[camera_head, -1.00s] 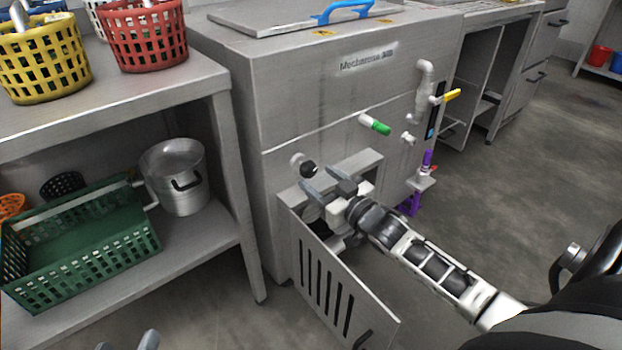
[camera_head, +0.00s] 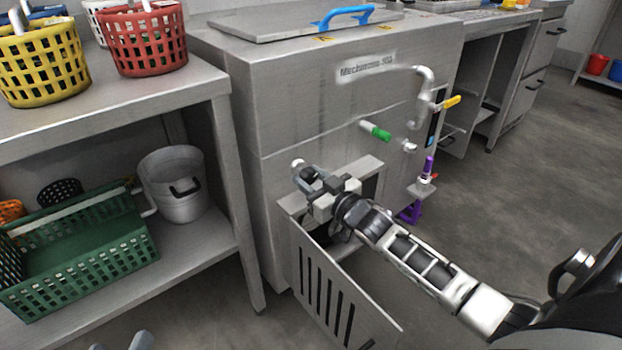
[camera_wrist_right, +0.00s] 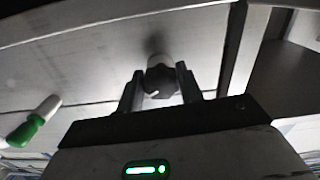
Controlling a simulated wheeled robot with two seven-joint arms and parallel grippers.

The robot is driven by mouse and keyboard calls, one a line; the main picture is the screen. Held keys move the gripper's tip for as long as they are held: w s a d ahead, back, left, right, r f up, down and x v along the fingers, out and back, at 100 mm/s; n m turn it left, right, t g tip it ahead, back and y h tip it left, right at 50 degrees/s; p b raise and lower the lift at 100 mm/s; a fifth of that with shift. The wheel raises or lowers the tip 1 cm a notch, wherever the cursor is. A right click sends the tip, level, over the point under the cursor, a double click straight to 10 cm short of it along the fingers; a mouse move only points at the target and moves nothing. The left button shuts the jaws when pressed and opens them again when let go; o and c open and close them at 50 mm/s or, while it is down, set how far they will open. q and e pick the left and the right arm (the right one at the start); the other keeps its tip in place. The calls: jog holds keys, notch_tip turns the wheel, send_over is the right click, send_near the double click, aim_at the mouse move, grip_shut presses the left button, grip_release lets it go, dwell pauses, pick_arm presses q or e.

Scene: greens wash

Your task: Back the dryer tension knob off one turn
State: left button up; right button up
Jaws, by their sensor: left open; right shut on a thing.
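The dark dryer tension knob (camera_wrist_right: 160,82) sits on a pale stub on the machine's steel front, between the fingers in the right wrist view. My right gripper (camera_wrist_right: 160,90) is shut on the knob, one finger on each side. In the head view my right gripper (camera_head: 308,179) reaches the machine front above the open slotted door, and its fingers hide most of the knob. My left gripper (camera_head: 122,341) shows only its fingertips at the bottom edge, open, far from the machine.
The slotted door (camera_head: 335,290) hangs open below my right arm. A green-handled valve (camera_head: 376,131), a yellow lever (camera_head: 452,102) and a purple-handled valve (camera_head: 428,166) stick out to the right. A shelf with a green crate (camera_head: 80,250) and a pot (camera_head: 172,184) stands left.

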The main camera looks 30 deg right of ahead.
jog(key=shift+r+n+p, duration=0.1)
jog(key=shift+n+p, duration=0.7)
jog(key=shift+n, duration=0.3)
jog(key=n+p, duration=0.1)
jog(key=n, duration=0.1)
jog(key=shift+d+n, duration=0.1)
jog(key=shift+n, duration=0.2)
jog(key=n+p, duration=0.1)
jog(key=n, duration=0.1)
jog(key=shift+n, duration=1.5)
pick_arm(q)
jog(key=shift+s+a+f+m+g+y, duration=0.3)
jog(key=shift+a+f+m+g+y, duration=0.35)
jog(key=shift+f+y, duration=0.2)
pick_arm(e)
jog(key=shift+n, duration=0.9)
pick_arm(q)
jog(key=shift+w, duration=0.1)
jog(key=shift+r, duration=0.15)
pick_arm(e)
jog(key=o, duration=1)
jog(key=shift+d, duration=0.1)
